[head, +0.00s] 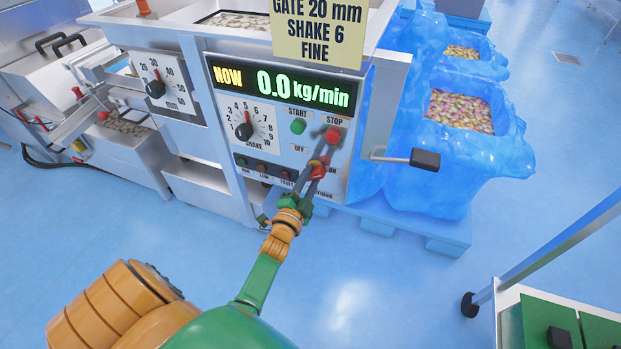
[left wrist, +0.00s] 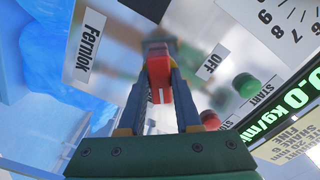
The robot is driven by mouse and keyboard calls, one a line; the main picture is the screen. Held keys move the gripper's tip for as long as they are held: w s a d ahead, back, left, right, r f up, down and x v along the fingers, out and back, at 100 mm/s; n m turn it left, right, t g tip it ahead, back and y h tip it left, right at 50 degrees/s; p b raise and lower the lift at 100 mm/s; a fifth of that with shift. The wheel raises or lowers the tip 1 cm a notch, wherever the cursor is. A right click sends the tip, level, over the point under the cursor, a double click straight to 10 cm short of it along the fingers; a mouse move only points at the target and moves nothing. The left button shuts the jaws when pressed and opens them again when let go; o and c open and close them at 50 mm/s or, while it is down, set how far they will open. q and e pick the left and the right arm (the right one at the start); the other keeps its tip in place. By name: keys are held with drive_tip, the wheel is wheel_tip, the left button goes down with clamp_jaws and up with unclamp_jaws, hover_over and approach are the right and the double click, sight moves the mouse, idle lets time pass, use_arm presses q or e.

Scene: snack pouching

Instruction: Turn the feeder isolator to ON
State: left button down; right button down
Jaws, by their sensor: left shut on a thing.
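The feeder isolator's red handle (head: 318,172) is on the lower right of the grey control panel, below the stop button. My left gripper (head: 322,160) reaches it from below and is shut on it. In the left wrist view the red handle (left wrist: 160,85), with a white mark, sits between the two fingers. An OFF label (left wrist: 209,64) lies to the right of the handle there. In the head view the OFF label (head: 299,148) is up and left of it, and the ON label is partly hidden by my gripper. The handle's exact angle is hard to tell. My right gripper is out of view.
A green START button (head: 298,127) and red STOP button (head: 332,134) sit just above the isolator. The display (head: 285,87) reads 0.0 kg/min. A black-ended lever (head: 424,159) juts out to the right. Blue-lined bins (head: 430,180) stand at right. The floor in front is clear.

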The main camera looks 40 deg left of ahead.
use_arm(q)
drive_tip(key=shift+s+f, duration=0.1)
drive_tip(key=shift+f, duration=0.05)
drive_tip(key=c, duration=0.6)
unclamp_jaws()
drive_tip(key=p+v, duration=0.1)
drive_tip(key=v, duration=0.6)
